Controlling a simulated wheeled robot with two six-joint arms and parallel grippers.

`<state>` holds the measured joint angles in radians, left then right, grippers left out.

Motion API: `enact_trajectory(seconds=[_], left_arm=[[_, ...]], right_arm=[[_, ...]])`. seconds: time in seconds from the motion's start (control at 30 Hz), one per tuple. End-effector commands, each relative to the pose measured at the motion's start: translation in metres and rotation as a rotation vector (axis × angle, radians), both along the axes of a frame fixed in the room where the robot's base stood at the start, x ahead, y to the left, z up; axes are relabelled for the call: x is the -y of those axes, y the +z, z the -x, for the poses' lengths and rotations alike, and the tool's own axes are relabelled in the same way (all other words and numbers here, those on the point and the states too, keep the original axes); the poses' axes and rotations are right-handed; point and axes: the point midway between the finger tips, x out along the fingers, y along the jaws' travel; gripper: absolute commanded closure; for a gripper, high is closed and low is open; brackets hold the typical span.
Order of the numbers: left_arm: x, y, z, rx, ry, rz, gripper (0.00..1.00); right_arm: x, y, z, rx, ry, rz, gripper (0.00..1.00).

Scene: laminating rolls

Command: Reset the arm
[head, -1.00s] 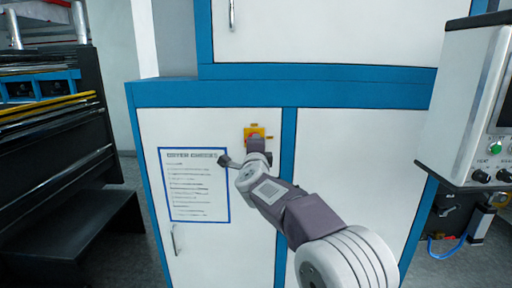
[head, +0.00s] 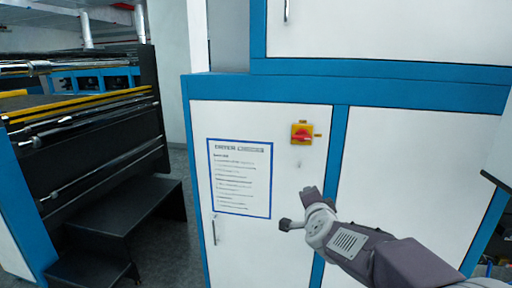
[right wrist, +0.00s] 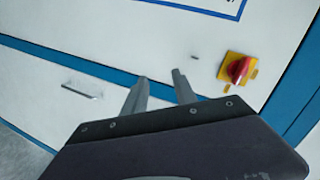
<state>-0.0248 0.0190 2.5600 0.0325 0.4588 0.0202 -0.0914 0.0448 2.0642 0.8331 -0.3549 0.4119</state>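My right arm enters the head view from the lower right. Its gripper (head: 298,207) is in front of the white cabinet door, below the rotary switch (head: 301,133), and apart from it. The switch has a red knob on a yellow plate. In the right wrist view the two fingers (right wrist: 160,78) stand apart with nothing between them, and the switch (right wrist: 237,68) is to their right. My left gripper is in neither view.
The white cabinet (head: 265,245) with blue frame fills the middle. A blue-bordered notice (head: 240,178) is on its door, above a handle (head: 214,231). A black roller machine (head: 90,150) with dark steps (head: 125,215) stands at left, with some floor between.

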Motion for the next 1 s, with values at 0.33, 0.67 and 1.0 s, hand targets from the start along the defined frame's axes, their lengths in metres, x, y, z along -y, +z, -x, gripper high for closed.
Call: enact_trajectory(seconds=[0.33,0.67,1.0], left_arm=[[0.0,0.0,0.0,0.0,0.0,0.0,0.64],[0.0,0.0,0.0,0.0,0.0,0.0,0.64],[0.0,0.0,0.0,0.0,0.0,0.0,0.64]], right_arm=[[-0.034,-0.233,0.19,-0.84,0.716,0.493,0.66],[-0.025,-0.268,0.283,-1.13,1.07,0.653,0.66],[-0.025,-0.267,0.282,-1.124,1.066,0.652,0.66]])
